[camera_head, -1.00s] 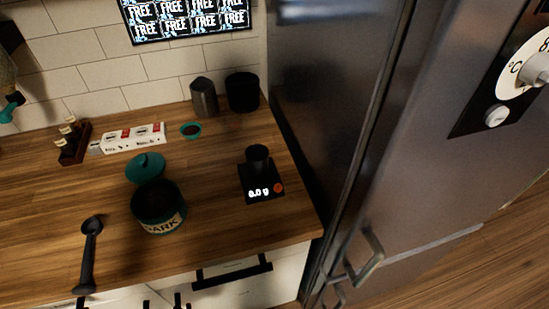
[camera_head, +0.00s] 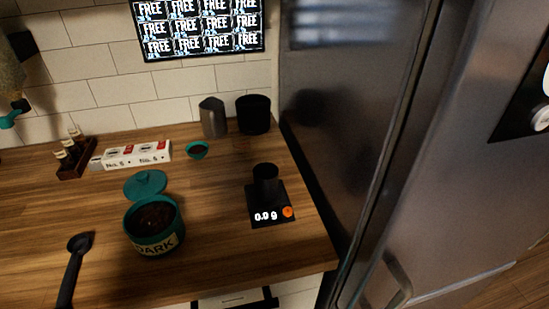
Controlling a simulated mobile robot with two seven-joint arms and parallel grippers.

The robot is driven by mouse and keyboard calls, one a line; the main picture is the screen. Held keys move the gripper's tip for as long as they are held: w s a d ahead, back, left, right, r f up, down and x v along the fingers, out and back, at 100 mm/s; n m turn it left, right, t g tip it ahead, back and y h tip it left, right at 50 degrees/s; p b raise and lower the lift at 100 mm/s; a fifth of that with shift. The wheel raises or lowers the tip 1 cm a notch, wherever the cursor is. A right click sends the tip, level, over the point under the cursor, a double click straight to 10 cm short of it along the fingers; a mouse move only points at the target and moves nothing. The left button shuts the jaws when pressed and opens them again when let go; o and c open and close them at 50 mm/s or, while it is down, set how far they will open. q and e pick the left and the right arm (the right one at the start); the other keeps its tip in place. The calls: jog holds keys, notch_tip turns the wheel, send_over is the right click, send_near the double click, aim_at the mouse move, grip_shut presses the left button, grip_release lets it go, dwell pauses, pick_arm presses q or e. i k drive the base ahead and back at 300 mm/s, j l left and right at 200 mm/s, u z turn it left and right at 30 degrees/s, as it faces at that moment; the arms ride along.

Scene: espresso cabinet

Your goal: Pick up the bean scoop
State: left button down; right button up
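The black bean scoop (camera_head: 73,268) lies on the wooden counter at the lower left, its bowl towards the back and its handle running to the front edge of the picture. A teal canister (camera_head: 154,232) labelled DARK stands to its right, open and holding dark contents. Its teal lid (camera_head: 145,184) is just behind it. Neither of my grippers is in view, and nothing is seen touching the scoop.
A black scale (camera_head: 270,205) reading 0.0 g bears a small black cup (camera_head: 265,182). Behind are a teal bowl (camera_head: 197,150), a white box (camera_head: 139,155), a bottle rack (camera_head: 75,155), a metal pitcher (camera_head: 213,117) and a black container (camera_head: 253,114). A fridge (camera_head: 350,120) closes off the right.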

aim_at(80, 245)
jog(key=u, duration=0.4)
jog(key=k+j+u, duration=0.1)
jog(key=u, duration=0.3)
jog(key=j+u, duration=0.15)
jog(key=u, duration=0.25)
jog(key=j+u, duration=0.1)
jog(key=u, duration=0.3)
jog(key=k+z, duration=0.15)
jog(key=z, duration=1.35)
jog(key=u, duration=1.45)
